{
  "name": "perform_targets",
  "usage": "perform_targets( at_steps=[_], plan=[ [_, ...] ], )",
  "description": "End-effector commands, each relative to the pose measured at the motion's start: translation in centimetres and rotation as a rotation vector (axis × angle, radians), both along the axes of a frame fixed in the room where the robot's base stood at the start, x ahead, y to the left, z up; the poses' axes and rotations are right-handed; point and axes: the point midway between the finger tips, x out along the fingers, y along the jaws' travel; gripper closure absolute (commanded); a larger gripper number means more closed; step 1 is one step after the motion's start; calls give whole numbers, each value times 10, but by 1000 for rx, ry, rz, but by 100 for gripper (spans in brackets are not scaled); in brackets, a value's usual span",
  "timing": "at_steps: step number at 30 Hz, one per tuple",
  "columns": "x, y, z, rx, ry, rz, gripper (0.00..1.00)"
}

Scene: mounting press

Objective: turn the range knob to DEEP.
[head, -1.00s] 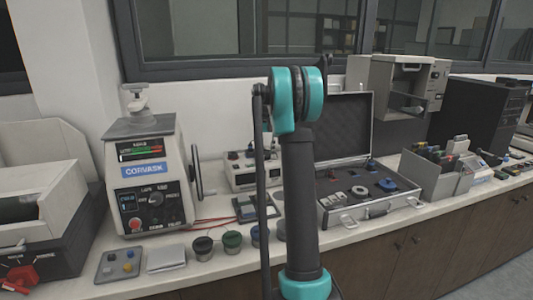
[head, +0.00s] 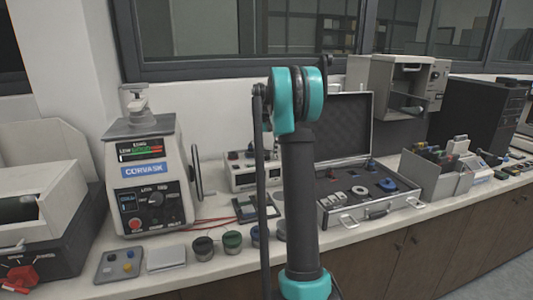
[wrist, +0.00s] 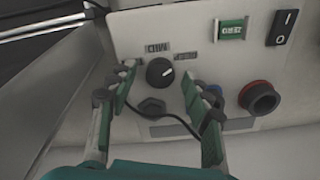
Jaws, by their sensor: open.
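In the wrist view a round black knob (wrist: 160,72) with a white pointer mark sits on a pale panel (wrist: 200,72). The mark points to the right. Two small labels (wrist: 157,48) stand above the knob, too blurred to read. My gripper (wrist: 166,85) is open, its fingertips to the left and right of the knob; I cannot tell whether they touch it. In the head view my arm shows, but my gripper is hidden. I cannot tell which device there carries this panel.
The panel also bears a green display (wrist: 231,30), a black rocker switch (wrist: 283,27), a red-ringed dark socket or button (wrist: 259,98) and a dark hexagonal fitting (wrist: 152,107). A dark cable passes below the knob. In the head view a CORVASK machine (head: 172,140) and an open case (head: 345,220) stand on the bench.

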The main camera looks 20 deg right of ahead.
Motion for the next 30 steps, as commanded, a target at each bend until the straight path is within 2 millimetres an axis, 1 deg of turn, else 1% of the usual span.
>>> perform_targets(
  at_steps=[5,12,18,21,24,30],
  plan=[
    [0,0,18,0,0,0,50],
    [0,0,66,0,0,0,50],
    [0,0,101,0,0,0,50],
    [0,0,111,0,0,0,50],
    [0,0,117,0,0,0,50],
    [0,0,119,0,0,0,50]
  ],
)
